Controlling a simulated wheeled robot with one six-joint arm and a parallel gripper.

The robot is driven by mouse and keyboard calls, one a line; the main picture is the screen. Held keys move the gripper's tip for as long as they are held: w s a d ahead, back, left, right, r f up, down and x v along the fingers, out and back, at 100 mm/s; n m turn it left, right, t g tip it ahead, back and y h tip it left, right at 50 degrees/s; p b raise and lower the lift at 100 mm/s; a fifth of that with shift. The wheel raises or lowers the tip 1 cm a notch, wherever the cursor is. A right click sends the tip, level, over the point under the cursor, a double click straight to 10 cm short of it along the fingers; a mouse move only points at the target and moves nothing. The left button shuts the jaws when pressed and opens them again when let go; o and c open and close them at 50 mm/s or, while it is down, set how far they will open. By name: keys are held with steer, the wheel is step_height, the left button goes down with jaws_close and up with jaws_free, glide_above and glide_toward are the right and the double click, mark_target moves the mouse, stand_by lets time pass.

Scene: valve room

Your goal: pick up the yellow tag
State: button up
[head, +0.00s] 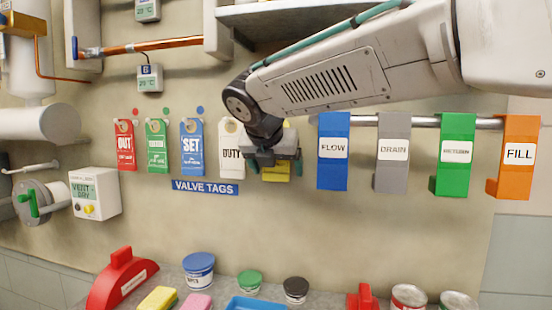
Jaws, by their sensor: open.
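The yellow tag (276,171) hangs on the wall at the right end of the row of valve tags. Most of it is hidden behind my gripper; its lower part shows below, with a small strip above. My gripper (278,163) is open and is in front of the tag in the picture. I cannot tell how far the fingers are from the tag or whether they touch it.
A white tag (231,150) hangs close left of my gripper, then blue (192,148), green (157,146) and red (125,145) tags. A blue FLOW holder (333,172) hangs from a rail on the right. Tubs and tools stand on the counter below.

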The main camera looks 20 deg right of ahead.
steer(key=c, duration=1.1)
steer(key=shift+o, duration=0.2)
steer(key=shift+r, duration=0.1)
